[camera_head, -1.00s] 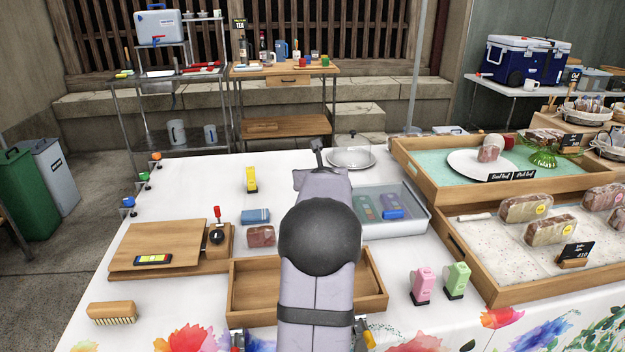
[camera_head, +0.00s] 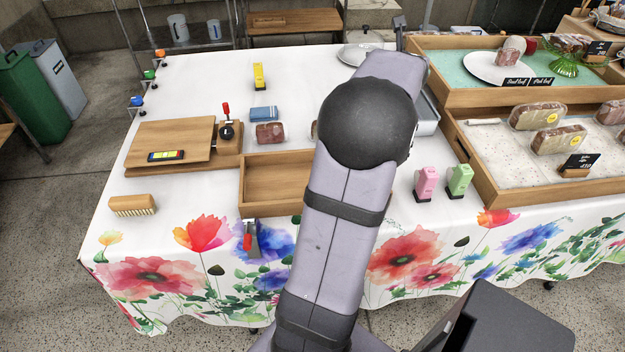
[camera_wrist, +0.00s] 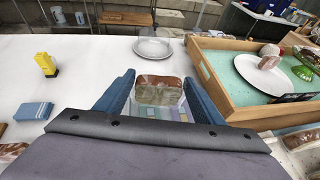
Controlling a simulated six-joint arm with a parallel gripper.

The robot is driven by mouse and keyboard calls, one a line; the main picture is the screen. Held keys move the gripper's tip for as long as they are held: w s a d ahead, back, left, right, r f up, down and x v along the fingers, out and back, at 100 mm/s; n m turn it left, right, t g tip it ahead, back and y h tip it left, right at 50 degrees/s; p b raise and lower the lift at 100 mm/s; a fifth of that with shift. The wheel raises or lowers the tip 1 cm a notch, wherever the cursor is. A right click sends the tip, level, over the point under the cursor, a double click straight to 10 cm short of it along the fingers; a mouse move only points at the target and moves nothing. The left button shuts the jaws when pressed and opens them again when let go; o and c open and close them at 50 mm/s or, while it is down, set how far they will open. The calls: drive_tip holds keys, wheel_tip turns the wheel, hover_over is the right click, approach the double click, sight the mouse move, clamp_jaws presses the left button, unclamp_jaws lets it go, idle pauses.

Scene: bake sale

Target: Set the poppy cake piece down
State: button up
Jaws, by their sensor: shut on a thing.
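In the wrist view my gripper (camera_wrist: 160,88) is shut on a wrapped cake piece (camera_wrist: 158,94), brown on top and paler below, held between its blue fingers. The fingers and held piece are hidden behind my arm in the head view. The piece appears above or in front of a pale tray area (camera_wrist: 155,113), but I cannot tell its height. Another wrapped brown piece (camera_head: 270,133) lies on the white table, beside a blue packet (camera_head: 263,113). I cannot read a label on the held piece.
An open wooden tray (camera_head: 275,182) sits at the front, partly behind my arm. Wooden display trays (camera_head: 470,97) with wrapped slices stand at right. A round metal plate (camera_wrist: 153,48) lies farther back. Pink (camera_head: 426,183) and green (camera_head: 459,180) objects stand near the front. The table's left rear is mostly clear.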

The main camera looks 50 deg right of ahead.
drive_tip(key=s+a+n+t+y, duration=0.1)
drive_tip(key=a+n+t, duration=0.1)
drive_tip(key=a, duration=0.1)
drive_tip(key=n+t+y, duration=0.3)
drive_tip(key=n+y, duration=1.1)
drive_tip(key=y, duration=0.1)
hover_over(291, 187)
drive_tip(key=shift+f, duration=7.1)
drive_tip(key=shift+f+b, duration=0.2)
drive_tip(key=shift+b, duration=0.1)
drive_tip(key=o, duration=0.7)
drive_tip(key=shift+r, duration=0.1)
drive_tip(key=shift+r, duration=0.15)
drive_tip(key=v, duration=1.2)
drive_tip(key=shift+f, duration=0.25)
